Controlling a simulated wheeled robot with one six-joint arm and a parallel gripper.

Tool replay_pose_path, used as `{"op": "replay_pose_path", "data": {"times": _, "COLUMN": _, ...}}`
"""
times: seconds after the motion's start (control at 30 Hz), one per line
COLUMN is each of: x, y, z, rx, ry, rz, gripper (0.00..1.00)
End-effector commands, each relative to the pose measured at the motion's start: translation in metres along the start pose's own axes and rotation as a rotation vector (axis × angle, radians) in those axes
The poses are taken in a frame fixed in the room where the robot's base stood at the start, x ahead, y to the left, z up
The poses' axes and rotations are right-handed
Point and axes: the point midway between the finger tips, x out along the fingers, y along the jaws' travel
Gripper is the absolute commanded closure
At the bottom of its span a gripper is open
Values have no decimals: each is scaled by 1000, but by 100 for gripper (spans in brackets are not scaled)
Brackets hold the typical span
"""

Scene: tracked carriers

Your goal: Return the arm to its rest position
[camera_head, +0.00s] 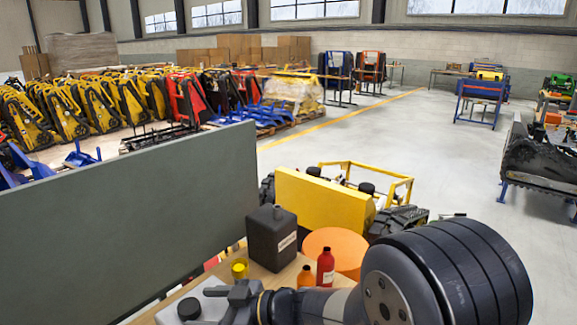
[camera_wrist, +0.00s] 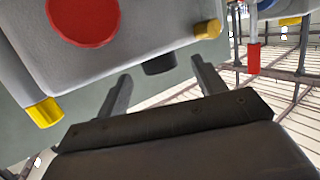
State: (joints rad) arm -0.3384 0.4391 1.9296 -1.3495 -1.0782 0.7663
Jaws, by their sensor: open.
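My arm (camera_head: 440,280) fills the lower right of the head view, with its large black ringed joint close to the camera. Its thinner grey end reaches left over a wooden top. In the wrist view my gripper (camera_wrist: 160,70) has its two fingers spread apart with nothing held between them. A smooth grey casing (camera_wrist: 150,35) with a red disc and yellow end caps lies just beyond the fingertips. I cannot tell what it belongs to. A short dark cylinder shows behind the gap between the fingers. In the head view the fingers cannot be made out clearly.
A black canister (camera_head: 271,238), a red bottle (camera_head: 325,268), an orange bottle (camera_head: 306,277) and an orange disc (camera_head: 340,248) stand near my arm. A grey-green panel (camera_head: 130,215) rises at left. Open floor lies beyond.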

Motion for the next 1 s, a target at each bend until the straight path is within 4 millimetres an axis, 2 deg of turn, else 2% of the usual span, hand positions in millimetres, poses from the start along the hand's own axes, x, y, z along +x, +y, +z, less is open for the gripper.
{"op": "replay_pose_path", "data": {"times": 0.1, "x": 18, "y": 0, "z": 0, "rx": 1, "ry": -1, "rz": -3, "gripper": 34}}
{"op": "replay_pose_path", "data": {"times": 0.23, "x": 29, "y": 0, "z": -3, "rx": -2, "ry": 0, "rz": -1, "gripper": 34}}
{"op": "replay_pose_path", "data": {"times": 0.33, "x": 26, "y": 0, "z": -8, "rx": -1, "ry": 1, "rz": 1, "gripper": 34}}
{"op": "replay_pose_path", "data": {"times": 0.7, "x": 26, "y": 0, "z": -9, "rx": 0, "ry": 0, "rz": 1, "gripper": 34}}
{"op": "replay_pose_path", "data": {"times": 0.9, "x": 25, "y": 0, "z": 3, "rx": 1, "ry": 0, "rz": 1, "gripper": 34}}
{"op": "replay_pose_path", "data": {"times": 1.0, "x": 9, "y": 2, "z": 0, "rx": -1, "ry": 1, "rz": 5, "gripper": 34}}
